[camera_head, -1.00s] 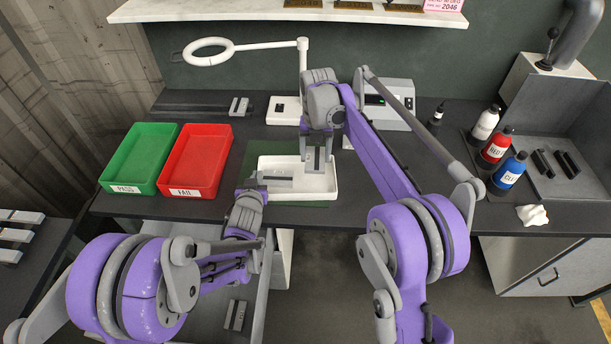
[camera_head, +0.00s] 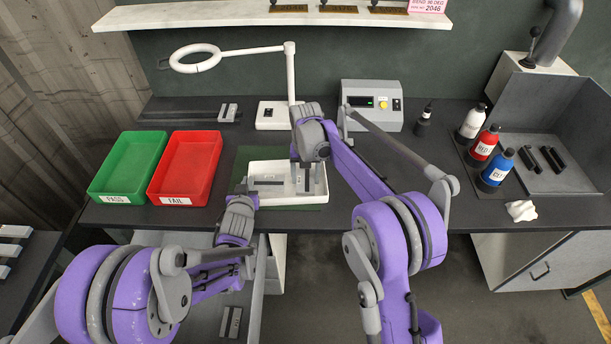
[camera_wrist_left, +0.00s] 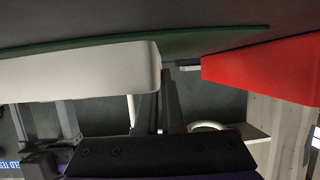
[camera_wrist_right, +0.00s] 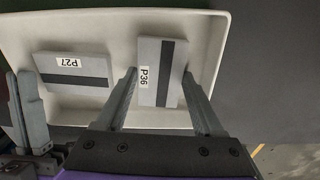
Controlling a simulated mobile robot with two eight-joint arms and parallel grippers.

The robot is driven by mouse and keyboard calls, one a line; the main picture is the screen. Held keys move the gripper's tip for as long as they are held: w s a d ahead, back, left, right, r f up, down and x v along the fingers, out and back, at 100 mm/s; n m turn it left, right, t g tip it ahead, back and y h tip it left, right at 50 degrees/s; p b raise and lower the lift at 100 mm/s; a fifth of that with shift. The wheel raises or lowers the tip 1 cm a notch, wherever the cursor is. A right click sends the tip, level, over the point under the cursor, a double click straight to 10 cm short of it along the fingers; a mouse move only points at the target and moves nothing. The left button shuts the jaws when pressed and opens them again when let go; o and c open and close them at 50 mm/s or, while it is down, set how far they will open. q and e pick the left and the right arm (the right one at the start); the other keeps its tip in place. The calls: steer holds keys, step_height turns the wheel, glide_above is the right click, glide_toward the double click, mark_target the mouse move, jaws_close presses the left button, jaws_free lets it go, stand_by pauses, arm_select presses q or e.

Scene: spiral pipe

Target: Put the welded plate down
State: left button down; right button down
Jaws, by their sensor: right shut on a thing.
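The welded plate P36 (camera_wrist_right: 162,72) is grey with a dark stripe. My right gripper (camera_wrist_right: 158,90) is shut on it, with one finger on each side. In the head view the right gripper (camera_head: 305,186) points down into the right half of the white tray (camera_head: 300,200). I cannot tell whether P36 touches the tray floor. A second plate, P27 (camera_wrist_right: 72,68), lies in the tray, left of P36, and also shows in the head view (camera_head: 267,182). My left gripper (camera_head: 244,187) is by the tray's left edge; its fingers (camera_wrist_left: 171,90) look together and empty.
The tray stands on a green mat (camera_head: 250,155). Green PASS (camera_head: 130,165) and red FAIL (camera_head: 187,165) bins stand left. A ring lamp (camera_head: 195,58) and a grey control box (camera_head: 371,105) are behind.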

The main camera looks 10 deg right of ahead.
mark_target(305, 180)
jaws_free()
step_height(305, 180, up, 12)
steer(key=shift+r, duration=0.15)
stand_by(0.4)
arm_select(q)
steer(key=c, duration=1)
jaws_free()
steer(key=shift+o, duration=0.2)
